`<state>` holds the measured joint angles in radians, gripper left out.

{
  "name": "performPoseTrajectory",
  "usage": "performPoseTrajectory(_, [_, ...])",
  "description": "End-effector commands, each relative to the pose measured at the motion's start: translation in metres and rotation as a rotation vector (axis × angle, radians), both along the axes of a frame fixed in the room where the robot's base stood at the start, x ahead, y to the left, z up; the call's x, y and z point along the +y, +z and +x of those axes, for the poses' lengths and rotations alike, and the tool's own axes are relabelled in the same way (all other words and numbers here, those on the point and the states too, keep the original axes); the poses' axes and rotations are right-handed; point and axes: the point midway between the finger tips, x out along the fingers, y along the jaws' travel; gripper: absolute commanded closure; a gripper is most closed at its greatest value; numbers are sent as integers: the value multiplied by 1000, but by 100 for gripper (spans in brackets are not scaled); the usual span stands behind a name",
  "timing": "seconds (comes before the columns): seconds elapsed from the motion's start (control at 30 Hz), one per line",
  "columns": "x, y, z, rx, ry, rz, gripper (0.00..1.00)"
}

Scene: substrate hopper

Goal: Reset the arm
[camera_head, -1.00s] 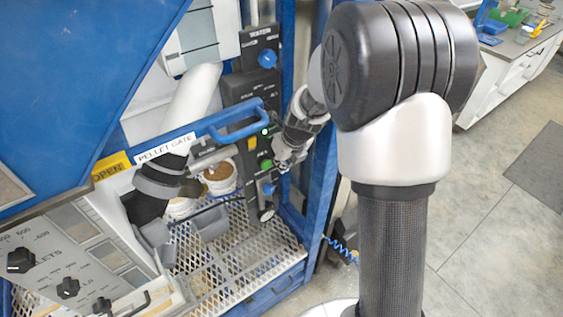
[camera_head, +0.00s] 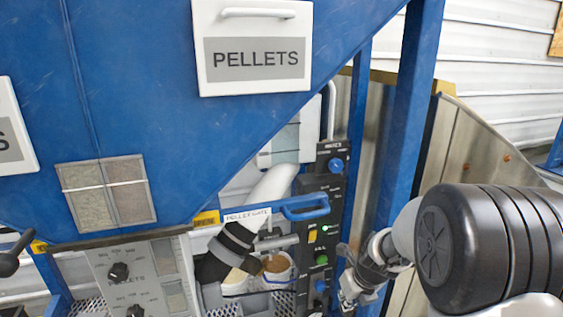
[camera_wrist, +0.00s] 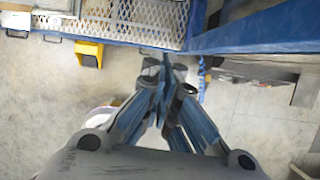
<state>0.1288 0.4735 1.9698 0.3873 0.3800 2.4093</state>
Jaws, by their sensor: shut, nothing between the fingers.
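My gripper (camera_wrist: 166,80) shows in the wrist view with its fingers drawn together and nothing between them. It hangs over the floor, just in front of the blue frame's edge. In the head view my gripper (camera_head: 352,292) is partly visible at the lower right of the black control panel (camera_head: 323,225). My arm's large dark joint fills the lower right of that view. Whether the gripper touches the panel or frame cannot be told.
The blue hopper (camera_head: 130,110) with a white PELLETS door (camera_head: 252,45) fills the left. A blue handle (camera_head: 305,207) sticks out by the pellet gate.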

Motion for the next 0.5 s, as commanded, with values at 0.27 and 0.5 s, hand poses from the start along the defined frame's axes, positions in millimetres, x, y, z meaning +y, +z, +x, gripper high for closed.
performPoseTrajectory(0.27, [15, 46, -32, -55, 394, -140, 100])
performPoseTrajectory(0.5, [28, 87, -79, -113, 844, -316, 100])
